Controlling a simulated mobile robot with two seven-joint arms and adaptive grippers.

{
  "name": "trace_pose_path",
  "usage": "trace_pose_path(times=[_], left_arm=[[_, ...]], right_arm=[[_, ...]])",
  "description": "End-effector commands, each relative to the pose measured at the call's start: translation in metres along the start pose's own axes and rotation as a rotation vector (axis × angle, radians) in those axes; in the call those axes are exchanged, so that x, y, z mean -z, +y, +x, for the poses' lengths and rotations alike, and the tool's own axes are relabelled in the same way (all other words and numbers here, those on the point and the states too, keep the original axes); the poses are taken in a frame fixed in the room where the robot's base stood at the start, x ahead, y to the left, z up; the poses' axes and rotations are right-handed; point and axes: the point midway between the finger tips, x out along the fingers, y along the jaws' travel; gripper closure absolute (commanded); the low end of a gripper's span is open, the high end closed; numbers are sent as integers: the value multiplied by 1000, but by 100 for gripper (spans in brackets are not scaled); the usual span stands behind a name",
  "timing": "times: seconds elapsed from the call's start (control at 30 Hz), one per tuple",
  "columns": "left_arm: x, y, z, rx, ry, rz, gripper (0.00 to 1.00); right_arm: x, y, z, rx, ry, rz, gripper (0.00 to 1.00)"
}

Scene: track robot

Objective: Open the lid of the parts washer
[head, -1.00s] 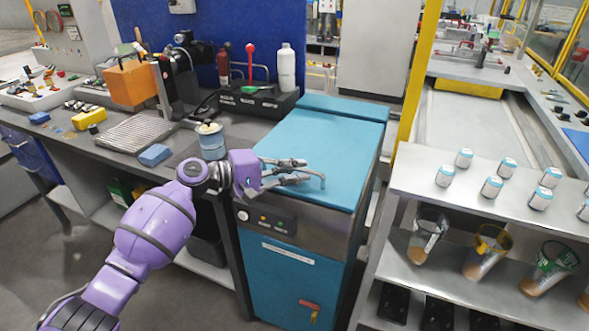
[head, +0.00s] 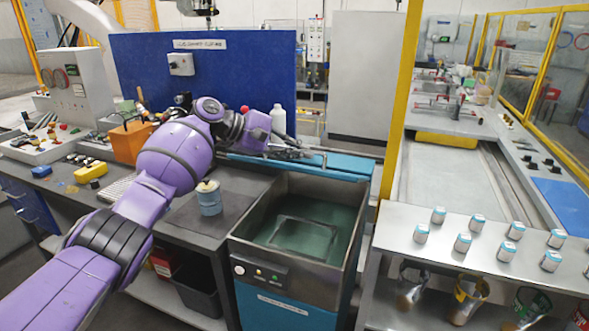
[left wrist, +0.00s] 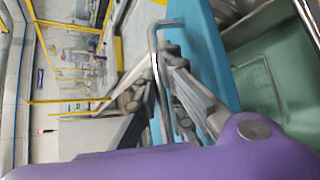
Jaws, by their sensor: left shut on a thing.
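The parts washer (head: 285,275) stands at the counter's right end with its tank (head: 305,228) uncovered. The tank shows a dark green inside with a bent bar-like frame in it. The blue lid (head: 345,168) is swung up at the back and shows as a narrow strip. It also shows as a blue band in the left wrist view (left wrist: 207,50). My left gripper (head: 300,153) is shut on the lid's metal handle (left wrist: 154,50). The fingers meet around the bar in the left wrist view (left wrist: 165,95). My right gripper is out of view.
A blue-grey can (head: 209,200) stands on the counter left of the washer. A white bottle (head: 278,121) stands behind my gripper. A blue panel (head: 225,75) rises at the back. A shelf with several small jars (head: 462,243) stands to the right.

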Motion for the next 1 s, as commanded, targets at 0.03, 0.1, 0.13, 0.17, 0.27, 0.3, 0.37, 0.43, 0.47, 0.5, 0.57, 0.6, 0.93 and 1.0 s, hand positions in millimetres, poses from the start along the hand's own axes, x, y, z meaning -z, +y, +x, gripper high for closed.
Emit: trace_pose_path(times=[0.03,0.1,0.13,0.17,0.27,0.3,0.37,0.43,0.47,0.5,0.57,0.6,0.93,1.0], left_arm=[[1,5,2,7,-3,-14,100],[1,13,2,21,-4,-28,100],[1,16,2,26,-4,-33,100],[1,19,2,30,-3,-38,100],[0,28,1,46,-2,-52,100],[0,31,1,51,-2,-58,100],[0,35,1,58,-3,-65,100],[0,40,1,63,-2,-71,100],[0,41,1,66,-2,-72,100],[0,42,0,69,-2,-75,100],[0,45,0,73,-1,-78,100],[0,46,0,75,-1,-80,100],[-1,49,0,78,0,-82,100],[-1,49,-1,78,0,-82,100]], right_arm=[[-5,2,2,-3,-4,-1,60],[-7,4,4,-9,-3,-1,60],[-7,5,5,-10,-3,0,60],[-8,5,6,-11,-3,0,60],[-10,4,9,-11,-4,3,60],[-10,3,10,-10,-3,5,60],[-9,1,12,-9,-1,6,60],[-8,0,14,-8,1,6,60],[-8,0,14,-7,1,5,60],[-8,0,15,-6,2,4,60],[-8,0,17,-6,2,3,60],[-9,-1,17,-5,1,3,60],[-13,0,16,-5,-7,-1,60],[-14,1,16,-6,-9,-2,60]])
